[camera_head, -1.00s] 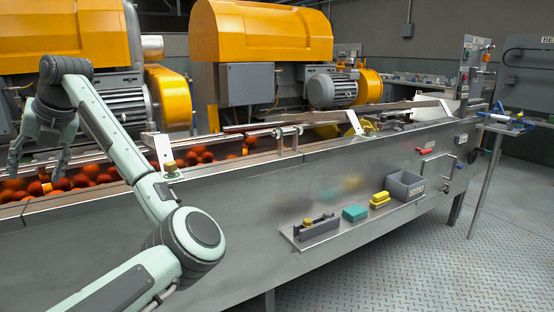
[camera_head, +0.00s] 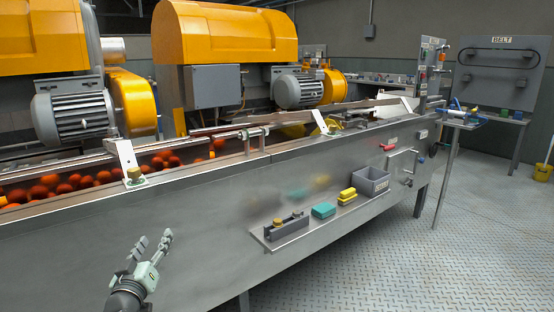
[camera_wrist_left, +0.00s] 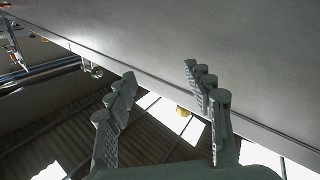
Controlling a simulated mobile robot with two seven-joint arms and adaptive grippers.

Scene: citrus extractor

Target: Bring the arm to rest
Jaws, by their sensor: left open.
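My left gripper (camera_head: 154,240) is at the lower left of the head view, in front of the steel side of the machine, pointing upward with its fingers apart. It is empty. Most of my left arm is out of the picture. The left wrist view shows the spread fingers (camera_wrist_left: 159,78) with nothing between them and the smooth steel panel (camera_wrist_left: 210,35) beyond. My right gripper is not in view.
The steel trough front (camera_head: 200,205) runs across behind the gripper. A side shelf (camera_head: 262,240) holds a teal sponge (camera_head: 323,210), a yellow block (camera_head: 347,196) and a grey bin (camera_head: 371,181). Orange fruit (camera_head: 85,181) lies in the trough.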

